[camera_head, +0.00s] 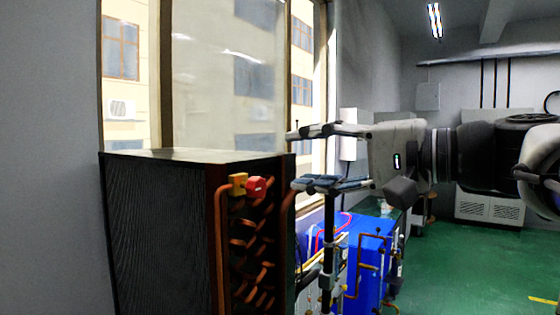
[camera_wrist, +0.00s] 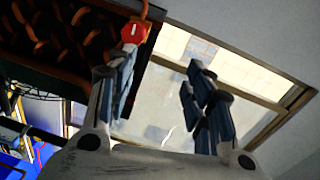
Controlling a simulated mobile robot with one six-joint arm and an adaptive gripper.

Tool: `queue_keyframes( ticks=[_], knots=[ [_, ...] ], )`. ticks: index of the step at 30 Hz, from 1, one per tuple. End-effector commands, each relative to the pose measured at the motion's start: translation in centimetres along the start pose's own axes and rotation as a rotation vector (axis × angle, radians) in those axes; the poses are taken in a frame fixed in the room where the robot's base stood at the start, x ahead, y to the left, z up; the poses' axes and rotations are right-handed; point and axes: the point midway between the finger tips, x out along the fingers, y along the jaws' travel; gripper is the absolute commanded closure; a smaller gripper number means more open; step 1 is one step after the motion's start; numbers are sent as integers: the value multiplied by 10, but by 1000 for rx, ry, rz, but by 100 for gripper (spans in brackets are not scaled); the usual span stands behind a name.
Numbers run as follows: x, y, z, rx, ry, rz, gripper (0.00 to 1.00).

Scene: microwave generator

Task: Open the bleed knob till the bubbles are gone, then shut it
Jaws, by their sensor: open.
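The bleed knob (camera_head: 256,187) is a red, faceted knob on a brass-yellow fitting (camera_head: 238,184) at the upper front of the dark finned unit. In the wrist view the red knob (camera_wrist: 133,31) shows at the top, close to the tip of the left finger. My gripper (camera_head: 295,160) reaches in from the right with its fingers spread, one above the other, and nothing between them. In the head view its fingertips are to the right of the knob, apart from it. The wrist view shows my gripper (camera_wrist: 160,65) open towards the window. I see no bubbles in either view.
Curved copper pipes (camera_head: 250,245) run down the front of the dark unit (camera_head: 155,240) below the knob. A blue machine (camera_head: 365,255) with pipes stands behind to the right. A window (camera_head: 225,90) is behind the unit. Green floor (camera_head: 470,265) lies open at the right.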

Motion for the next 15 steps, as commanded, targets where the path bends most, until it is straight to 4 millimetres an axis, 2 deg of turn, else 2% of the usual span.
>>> queue_keyframes(
  ticks=[15],
  knots=[
    [-37, 3, 0, 0, 3, 0, 52]
  ],
)
